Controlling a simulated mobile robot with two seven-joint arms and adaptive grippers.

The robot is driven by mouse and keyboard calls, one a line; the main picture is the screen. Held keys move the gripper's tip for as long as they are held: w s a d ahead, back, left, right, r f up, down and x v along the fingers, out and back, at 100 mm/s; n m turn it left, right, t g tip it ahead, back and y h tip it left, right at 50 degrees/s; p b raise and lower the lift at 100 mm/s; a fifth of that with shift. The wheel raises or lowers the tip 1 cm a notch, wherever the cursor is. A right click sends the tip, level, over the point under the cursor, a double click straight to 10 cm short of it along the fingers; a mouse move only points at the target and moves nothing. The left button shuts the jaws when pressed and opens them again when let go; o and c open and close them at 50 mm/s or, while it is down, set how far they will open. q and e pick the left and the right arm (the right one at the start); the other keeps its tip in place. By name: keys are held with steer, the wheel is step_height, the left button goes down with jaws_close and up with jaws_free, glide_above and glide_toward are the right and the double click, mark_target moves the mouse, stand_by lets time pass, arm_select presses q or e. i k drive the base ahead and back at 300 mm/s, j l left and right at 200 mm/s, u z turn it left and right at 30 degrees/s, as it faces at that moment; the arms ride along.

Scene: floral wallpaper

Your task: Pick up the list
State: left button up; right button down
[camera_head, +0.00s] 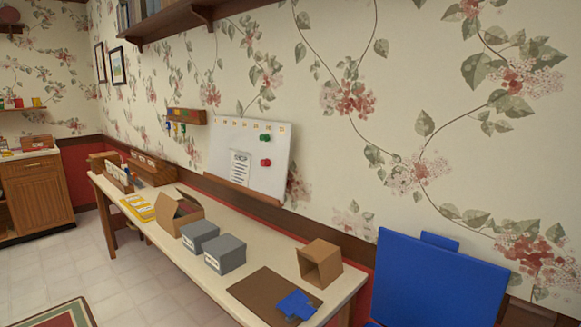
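The list appears as a white sheet with dark lines of text (240,168), upright against the lower left of a whiteboard (222,142) that leans on or hangs from the wall above the long table. Green and red round magnets sit at the right of the board, apart from the sheet. I cannot tell what holds the sheet in place. Neither of my grippers shows in the head view.
A long table (262,258) runs along the wall. On it are grey boxes (224,253), an open cardboard box (178,211), a brown box (320,264) and a brown mat (256,288) with a blue item (298,304). A blue panel (435,280) stands right. Tiled floor (110,285) lies left.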

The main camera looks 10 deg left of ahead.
mark_target(241, 161)
steer(key=j+z, duration=0.35)
steer(key=z, duration=0.15)
steer(key=i+j+z, duration=0.1)
steer(key=j+z, duration=0.6)
steer(key=j, duration=0.2)
steer(key=k+j+z, duration=0.2)
steer(key=j, duration=0.5)
steer(key=k+j+z, duration=0.15)
steer(key=j, duration=0.15)
steer(key=k+j, duration=0.1)
steer(key=j, duration=0.2)
steer(key=z, duration=0.05)
